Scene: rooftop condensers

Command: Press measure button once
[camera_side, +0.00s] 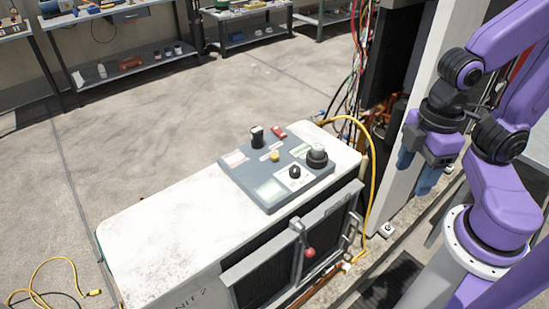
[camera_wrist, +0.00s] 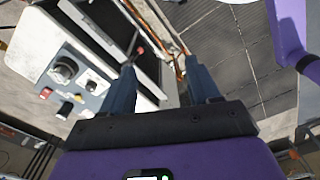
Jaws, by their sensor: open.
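A grey control panel (camera_side: 242,178) lies on top of a white condenser unit (camera_side: 160,238). A small round yellow button (camera_side: 275,156) sits near the panel's middle. The labels are too small to read, so I cannot confirm which control is the measure button. The panel also shows at the left of the wrist view (camera_wrist: 82,72). My gripper (camera_side: 416,172) is open and empty, right of the unit and apart from the panel. In the wrist view its two blue fingers (camera_wrist: 159,66) are spread, with the panel to their left.
The panel also carries a black knob (camera_side: 295,171), a large round dial (camera_side: 317,155), a black switch (camera_side: 257,137) and a red switch (camera_side: 279,131). A red-knobbed lever (camera_side: 309,252) is on the unit's front. A yellow cable (camera_side: 374,190) loops beside the unit.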

